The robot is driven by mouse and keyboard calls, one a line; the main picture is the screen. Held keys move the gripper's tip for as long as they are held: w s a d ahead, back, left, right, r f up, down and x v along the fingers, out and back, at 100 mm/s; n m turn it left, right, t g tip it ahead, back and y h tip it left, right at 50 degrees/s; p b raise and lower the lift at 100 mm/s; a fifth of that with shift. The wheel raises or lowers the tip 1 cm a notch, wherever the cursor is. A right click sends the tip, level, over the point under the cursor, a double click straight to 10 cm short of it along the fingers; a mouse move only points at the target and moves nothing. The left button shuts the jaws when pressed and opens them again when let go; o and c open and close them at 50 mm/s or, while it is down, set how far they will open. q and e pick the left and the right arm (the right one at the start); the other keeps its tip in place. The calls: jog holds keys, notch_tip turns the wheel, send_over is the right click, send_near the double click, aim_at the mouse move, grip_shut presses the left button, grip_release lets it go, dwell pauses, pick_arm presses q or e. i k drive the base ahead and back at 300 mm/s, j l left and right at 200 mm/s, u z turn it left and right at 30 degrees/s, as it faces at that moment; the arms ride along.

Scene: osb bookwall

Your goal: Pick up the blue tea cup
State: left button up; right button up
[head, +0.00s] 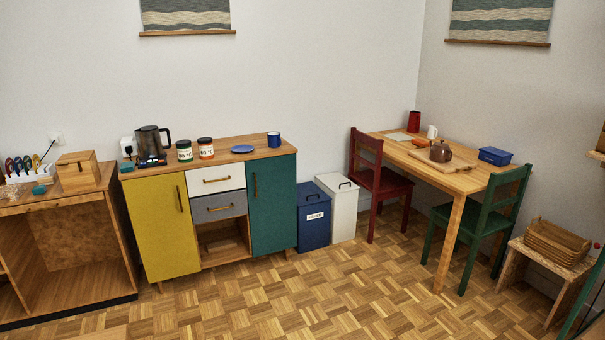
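A small blue cup (273,139) stands upright near the right end of the top of a low sideboard (222,153). A flat blue saucer or lid (242,149) lies to its left on the same wooden top, apart from it. Neither of my grippers shows in the head view, so nothing is seen near the cup.
Two labelled jars (205,148) and a dark kettle (151,142) stand further left on the sideboard. A blue bin (313,218) and a white bin (341,205) stand to its right. A table (400,150) with chairs is further right. The parquet floor (300,290) in front is mostly clear.

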aim_at(274, 139)
jog(key=i+l+z, duration=0.1)
jog(key=i+l, duration=0.2)
jog(key=i+l+z, duration=0.15)
jog(key=i, duration=0.3)
jog(key=i+l+z, duration=0.1)
jog(key=i+l, duration=0.2)
jog(key=i+j+z, duration=0.2)
jog(key=i+j, duration=0.25)
jog(key=i, duration=0.2)
jog(key=i+j+z, duration=0.2)
jog(key=i+j, duration=0.55)
jog(key=j, duration=0.15)
jog(key=i+j, duration=0.15)
jog(key=j, duration=0.2)
jog(key=i+j+z, duration=0.1)
jog(key=j, duration=0.25)
jog(key=i+j, duration=0.3)
